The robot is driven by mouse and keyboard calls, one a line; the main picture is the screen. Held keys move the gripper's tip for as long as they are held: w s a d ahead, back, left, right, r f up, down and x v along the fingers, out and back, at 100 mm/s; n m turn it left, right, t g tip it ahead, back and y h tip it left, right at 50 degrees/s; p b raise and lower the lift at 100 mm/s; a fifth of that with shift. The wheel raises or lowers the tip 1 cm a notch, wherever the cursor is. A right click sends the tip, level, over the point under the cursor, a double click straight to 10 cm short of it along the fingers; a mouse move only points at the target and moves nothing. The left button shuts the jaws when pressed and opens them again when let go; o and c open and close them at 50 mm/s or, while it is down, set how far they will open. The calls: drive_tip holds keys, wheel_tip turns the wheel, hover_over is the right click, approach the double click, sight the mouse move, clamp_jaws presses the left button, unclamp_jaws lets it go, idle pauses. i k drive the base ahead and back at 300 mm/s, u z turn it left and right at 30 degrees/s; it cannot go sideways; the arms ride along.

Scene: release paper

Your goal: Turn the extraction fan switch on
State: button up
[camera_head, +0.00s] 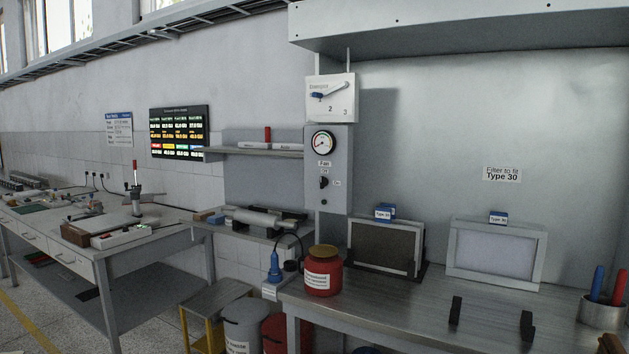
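The extraction fan switch (323,183) is a small dark knob on the lower part of a grey control box (340,168). A label reading "Fan" is just above it, with small marks at its top and right that are too small to read surely. The knob looks close to upright, but its exact setting is hard to tell. A round gauge (323,144) is higher on the same box. Above it is a white panel (330,98) with a blue-tipped lever and the numbers 2 and 3.
Below the box, a grey bench (450,318) holds a red jar (323,270), a dark framed filter (385,248), a pale framed filter (496,254) and a pen cup (601,312). A stool (218,300) and bins stand left of it. The space before the switch looks clear.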

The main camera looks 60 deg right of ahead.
sight(324, 182)
drive_tip(key=z, duration=0.1)
drive_tip(key=i, duration=0.95)
drive_tip(key=u, duration=0.05)
